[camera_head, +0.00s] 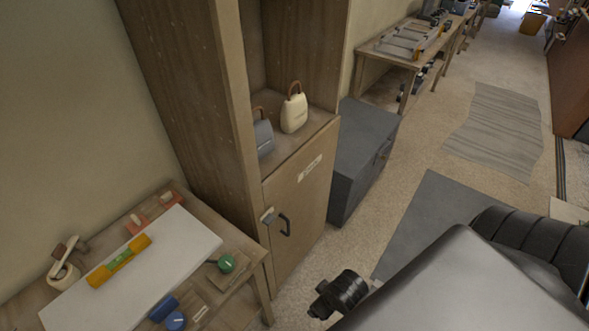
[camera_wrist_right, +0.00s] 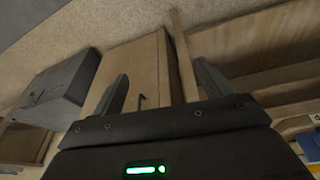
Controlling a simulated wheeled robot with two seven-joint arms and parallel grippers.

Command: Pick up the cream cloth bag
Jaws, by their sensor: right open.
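The cream cloth bag (camera_head: 294,112) stands upright on the shelf of a tall wooden cabinet, with its brown handle upward. A grey-blue bag (camera_head: 263,137) of similar shape stands to its left, partly hidden by the cabinet's side panel. My right gripper (camera_wrist_right: 162,77) is open in the right wrist view, with nothing between its fingers. The cabinet (camera_wrist_right: 150,60) shows beyond the fingers, and no bag can be made out there. My left gripper is not in view.
The cabinet's lower door (camera_head: 300,205) has a dark handle. A grey chest (camera_head: 360,150) stands right of it. A work table at front left bears a white board (camera_head: 140,275), a yellow-green level (camera_head: 120,261) and small tools. Grey mats lie on the floor.

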